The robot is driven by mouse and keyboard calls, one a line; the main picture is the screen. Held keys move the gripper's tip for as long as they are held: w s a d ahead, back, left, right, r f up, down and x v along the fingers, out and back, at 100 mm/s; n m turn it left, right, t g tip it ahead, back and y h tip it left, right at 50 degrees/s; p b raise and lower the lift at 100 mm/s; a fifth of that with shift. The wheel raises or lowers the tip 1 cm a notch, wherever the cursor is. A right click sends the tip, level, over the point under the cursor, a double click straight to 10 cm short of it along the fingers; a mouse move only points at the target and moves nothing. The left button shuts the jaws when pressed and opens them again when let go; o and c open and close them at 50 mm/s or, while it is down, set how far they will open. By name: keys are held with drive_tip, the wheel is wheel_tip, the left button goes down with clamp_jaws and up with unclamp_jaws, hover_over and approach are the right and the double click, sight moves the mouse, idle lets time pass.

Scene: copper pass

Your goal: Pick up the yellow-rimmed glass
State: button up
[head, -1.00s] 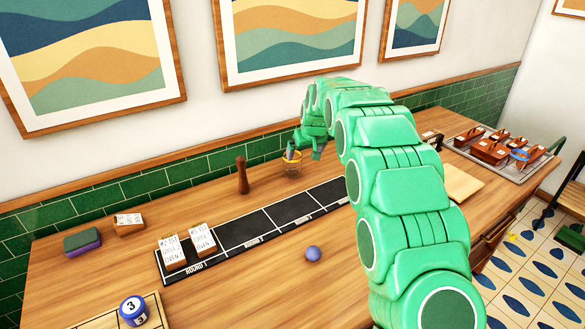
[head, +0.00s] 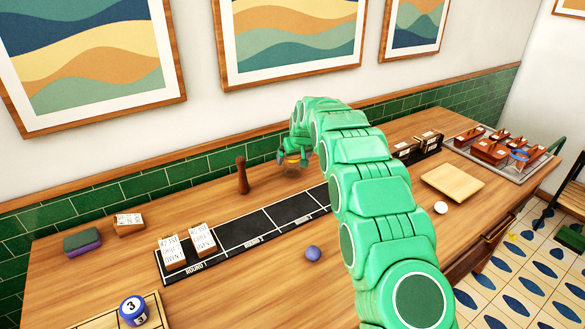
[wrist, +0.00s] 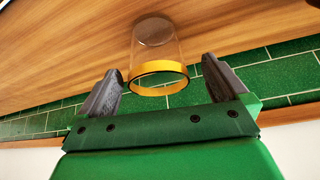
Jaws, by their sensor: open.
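The yellow-rimmed glass (wrist: 155,45) is clear with a yellow band (wrist: 158,68) at its rim. In the wrist view it lies ahead of my open gripper (wrist: 160,82), its rim between the two dark fingertips, with a gap showing on each side. In the head view the glass (head: 291,168) stands near the wall on the wooden table, largely hidden behind my green gripper (head: 290,158).
A brown wooden pepper mill (head: 242,176) stands left of the glass. A black board (head: 245,232) with white cards lies in front. A purple ball (head: 313,253) and a white ball (head: 440,208) lie on the table. The green tiled wall (head: 170,177) is close behind.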

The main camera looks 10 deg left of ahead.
drive_tip(key=shift+d+x, duration=0.1)
drive_tip(key=shift+x, duration=1.1)
drive_tip(key=shift+d+x, duration=0.15)
drive_tip(key=shift+x, duration=1.05)
drive_tip(key=shift+f, duration=0.1)
drive_tip(key=c, duration=1.1)
